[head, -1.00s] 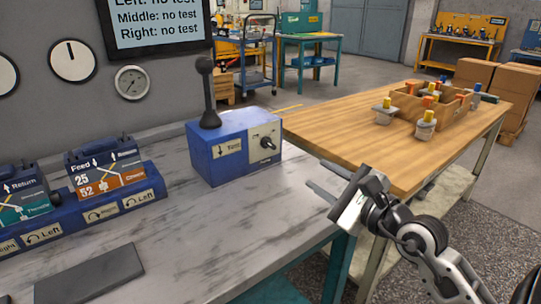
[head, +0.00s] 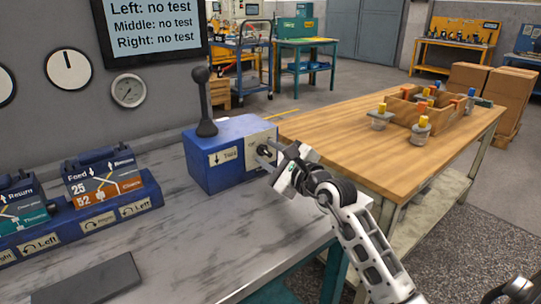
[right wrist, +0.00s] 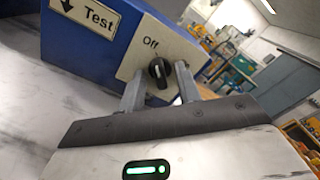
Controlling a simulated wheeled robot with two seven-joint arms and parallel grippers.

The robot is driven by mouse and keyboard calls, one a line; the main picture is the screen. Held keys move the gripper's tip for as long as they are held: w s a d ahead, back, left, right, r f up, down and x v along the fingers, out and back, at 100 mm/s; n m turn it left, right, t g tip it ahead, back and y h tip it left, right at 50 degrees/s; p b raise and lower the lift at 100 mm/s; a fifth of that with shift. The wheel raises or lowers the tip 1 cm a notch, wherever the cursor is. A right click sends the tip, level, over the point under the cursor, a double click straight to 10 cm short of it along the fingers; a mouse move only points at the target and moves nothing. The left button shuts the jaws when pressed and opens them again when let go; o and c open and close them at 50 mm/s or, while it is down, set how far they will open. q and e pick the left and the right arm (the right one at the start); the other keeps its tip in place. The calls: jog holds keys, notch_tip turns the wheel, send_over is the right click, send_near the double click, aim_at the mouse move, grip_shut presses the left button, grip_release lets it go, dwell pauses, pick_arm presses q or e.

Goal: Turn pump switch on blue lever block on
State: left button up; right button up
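The blue lever block (head: 212,172) stands on the grey bench, with a black ball-topped lever (head: 206,100) upright on it. Its right face has a pale switch plate. In the right wrist view the black pump switch (right wrist: 159,70) sits on this plate, below the word "Off". My right gripper (head: 264,153) is at this face, fingers pointing at it. In the right wrist view the right gripper (right wrist: 160,84) is open, with one finger on each side of the switch. I cannot tell whether they touch it. My left gripper is out of view.
Left of the block are blue valve blocks (head: 102,184) with labels. A dark flat plate (head: 90,280) lies on the bench in front. A wooden table (head: 345,150) with a parts tray stands at right. Gauges (head: 128,90) and a screen (head: 153,25) are on the wall.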

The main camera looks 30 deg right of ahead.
jog(key=c, duration=0.7)
